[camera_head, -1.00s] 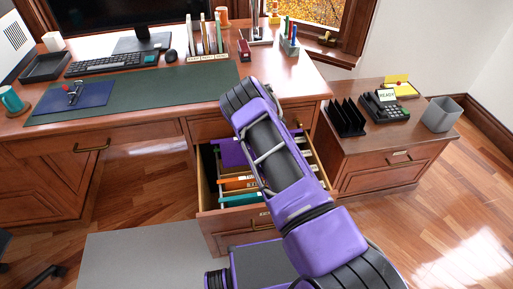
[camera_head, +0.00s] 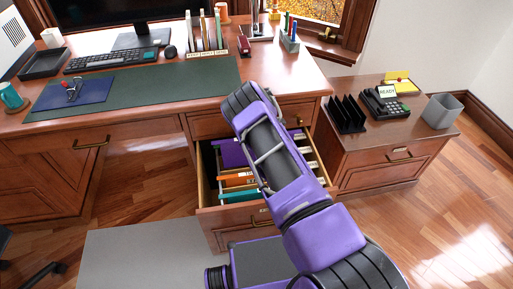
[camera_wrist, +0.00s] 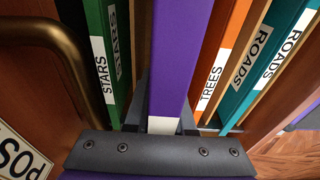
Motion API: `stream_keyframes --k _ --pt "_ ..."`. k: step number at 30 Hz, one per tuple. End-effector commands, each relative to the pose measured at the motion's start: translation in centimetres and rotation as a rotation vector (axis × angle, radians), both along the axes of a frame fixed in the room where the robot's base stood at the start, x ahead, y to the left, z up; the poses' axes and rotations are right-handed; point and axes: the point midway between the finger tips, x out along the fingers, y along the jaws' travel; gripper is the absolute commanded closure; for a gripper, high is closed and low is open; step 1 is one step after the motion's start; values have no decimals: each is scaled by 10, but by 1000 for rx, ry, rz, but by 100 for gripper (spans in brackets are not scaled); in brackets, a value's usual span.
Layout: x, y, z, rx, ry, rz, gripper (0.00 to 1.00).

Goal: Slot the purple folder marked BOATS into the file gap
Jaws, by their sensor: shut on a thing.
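The purple folder (camera_wrist: 180,55) is between my jaws in the wrist view, with a white strip at its near end; its BOATS marking cannot be read. My gripper (camera_wrist: 163,122) is shut on it. The folder stands between a green STARS folder (camera_wrist: 98,45) on its left and an orange TREES folder (camera_wrist: 225,50) on its right. In the head view the purple folder (camera_head: 232,153) shows in the open drawer (camera_head: 235,214), partly behind my arm. My jaws are hidden there. How deep the folder sits cannot be told.
A teal ROADS folder (camera_wrist: 270,62) stands beyond the orange one. A brass handle (camera_wrist: 62,52) is close at left in the wrist view. The desk (camera_head: 285,78) is above the drawer. A side cabinet (camera_head: 380,145) with a black rack (camera_head: 347,113) stands at right.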

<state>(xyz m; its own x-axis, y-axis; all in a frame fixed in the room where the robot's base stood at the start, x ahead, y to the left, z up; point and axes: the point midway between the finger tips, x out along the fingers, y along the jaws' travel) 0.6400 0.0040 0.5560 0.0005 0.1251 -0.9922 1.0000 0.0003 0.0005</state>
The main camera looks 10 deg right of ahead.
Motion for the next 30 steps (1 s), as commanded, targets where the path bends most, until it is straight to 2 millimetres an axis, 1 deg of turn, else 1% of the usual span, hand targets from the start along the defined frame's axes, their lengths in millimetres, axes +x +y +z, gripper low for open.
stream_keyframes --k 18,23,30 --pt "0 0 -15 -1 0 0 100" --pt "0 0 -13 0 -1 0 100" --pt "1 0 -3 0 -1 0 100"
